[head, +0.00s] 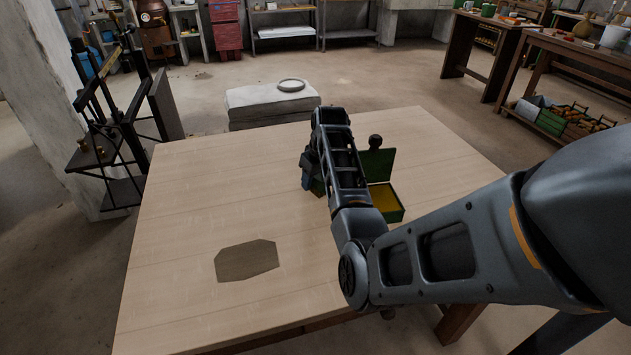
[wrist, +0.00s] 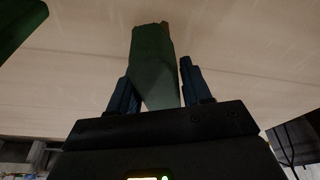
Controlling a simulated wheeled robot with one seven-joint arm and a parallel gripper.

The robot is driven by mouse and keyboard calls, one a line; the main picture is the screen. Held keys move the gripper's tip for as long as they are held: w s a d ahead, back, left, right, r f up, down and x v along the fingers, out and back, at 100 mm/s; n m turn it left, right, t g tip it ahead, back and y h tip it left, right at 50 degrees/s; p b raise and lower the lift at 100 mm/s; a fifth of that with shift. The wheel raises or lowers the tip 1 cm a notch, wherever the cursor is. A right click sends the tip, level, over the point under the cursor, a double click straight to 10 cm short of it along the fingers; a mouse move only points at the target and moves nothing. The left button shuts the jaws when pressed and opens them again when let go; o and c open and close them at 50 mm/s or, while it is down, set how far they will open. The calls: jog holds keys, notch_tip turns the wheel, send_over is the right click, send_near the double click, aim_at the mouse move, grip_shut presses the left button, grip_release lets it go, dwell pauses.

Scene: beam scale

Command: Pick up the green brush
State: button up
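In the wrist view a long green piece (wrist: 152,65), which looks like the green brush, lies between the two dark blue fingers of my gripper (wrist: 155,85). The fingers stand apart on either side of it. A narrow gap shows at the right finger; whether the left finger touches it I cannot tell. In the head view my arm hides most of the gripper and the brush. A bit of blue finger (head: 307,182) shows left of my wrist, low over the table, and a small green patch shows beside it.
A green box (head: 391,213) with a yellow inside and raised lid stands just right of my wrist on the wooden table (head: 200,190). A dark flat patch (head: 247,260) lies at the front left. A black frame stand (head: 110,130) is beyond the left edge.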

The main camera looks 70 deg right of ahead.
jog(key=c, duration=0.8)
notch_tip(320, 180, up, 10)
jog(key=shift+r, duration=0.1)
jog(key=shift+c, duration=0.2)
